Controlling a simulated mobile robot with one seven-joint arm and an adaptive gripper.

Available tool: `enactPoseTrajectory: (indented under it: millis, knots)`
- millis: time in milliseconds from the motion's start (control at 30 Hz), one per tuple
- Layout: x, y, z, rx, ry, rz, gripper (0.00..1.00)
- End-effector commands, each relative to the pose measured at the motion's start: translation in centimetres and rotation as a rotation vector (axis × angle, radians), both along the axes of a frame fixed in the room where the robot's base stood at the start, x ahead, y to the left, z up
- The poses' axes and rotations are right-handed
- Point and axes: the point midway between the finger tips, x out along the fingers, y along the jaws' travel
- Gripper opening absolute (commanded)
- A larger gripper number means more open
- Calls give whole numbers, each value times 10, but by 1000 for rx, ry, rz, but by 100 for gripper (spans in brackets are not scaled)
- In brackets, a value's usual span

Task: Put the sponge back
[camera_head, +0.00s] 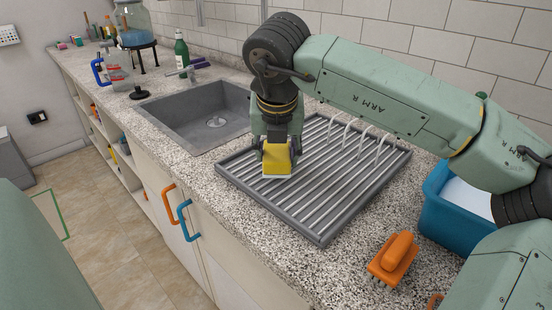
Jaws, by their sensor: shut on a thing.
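The yellow sponge (276,158) has a pale underside and is held in my gripper (277,157). My gripper points down, with its fingers shut on the two sides of the sponge. The sponge appears over the left part of the grey ribbed drying rack (318,238), near its sink-side edge. I cannot tell whether the sponge touches the rack or hangs a little above it. My gripper and arm hide part of the rack's back.
A grey sink (180,122) lies to the left. White wire loops (363,140) stand on the rack's right part. An orange brush (393,259) and a blue tub (449,217) are at the right. A green bottle (181,50) stands behind the sink. The speckled counter (290,267) is clear in front.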

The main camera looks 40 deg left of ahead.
Motion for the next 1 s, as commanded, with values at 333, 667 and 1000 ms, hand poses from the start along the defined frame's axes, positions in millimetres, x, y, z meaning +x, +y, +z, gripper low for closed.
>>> enactPoseTrajectory:
  millis: [333, 667, 1000]
  knots:
    - [-3, -1, -31, -2, 2, 5, 14]
    - [-3, -1, -34, -3, 2, 5, 46]
    - [-3, -1, -34, -3, 2, 5, 65]
